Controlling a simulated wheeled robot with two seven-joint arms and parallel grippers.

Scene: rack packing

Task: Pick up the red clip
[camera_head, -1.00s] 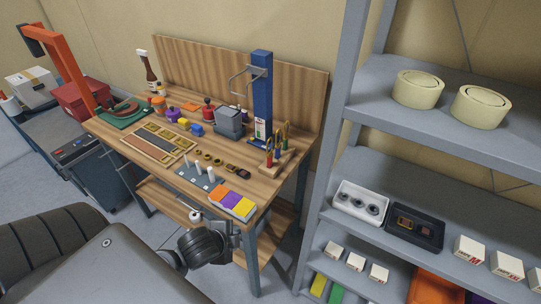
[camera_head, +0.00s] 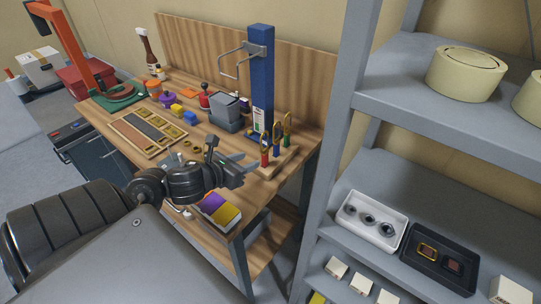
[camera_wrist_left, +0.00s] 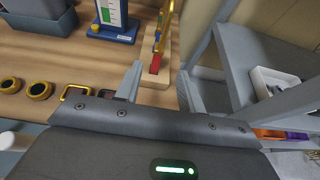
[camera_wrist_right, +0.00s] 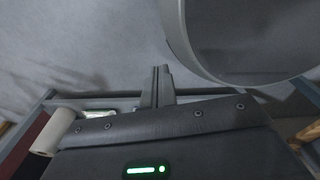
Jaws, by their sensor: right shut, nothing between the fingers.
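The red clip (camera_head: 265,159) stands upright in a wooden rack (camera_head: 284,160) near the front right corner of the workbench. A blue clip (camera_head: 277,147) and a green clip (camera_head: 286,136) stand behind it. My left gripper (camera_head: 250,166) is just left of the rack. In the left wrist view, my left gripper (camera_wrist_left: 163,88) is open, with its fingers apart and nothing held. The red clip (camera_wrist_left: 155,65) shows just ahead of the gap between them. My right gripper (camera_wrist_right: 156,88) shows only in the right wrist view, shut and empty.
A blue post (camera_head: 261,85) with a wire arm rises behind the rack. The grey shelving upright (camera_head: 335,130) stands close on the right. A large curved grey object (camera_wrist_right: 240,45) is near my right gripper.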

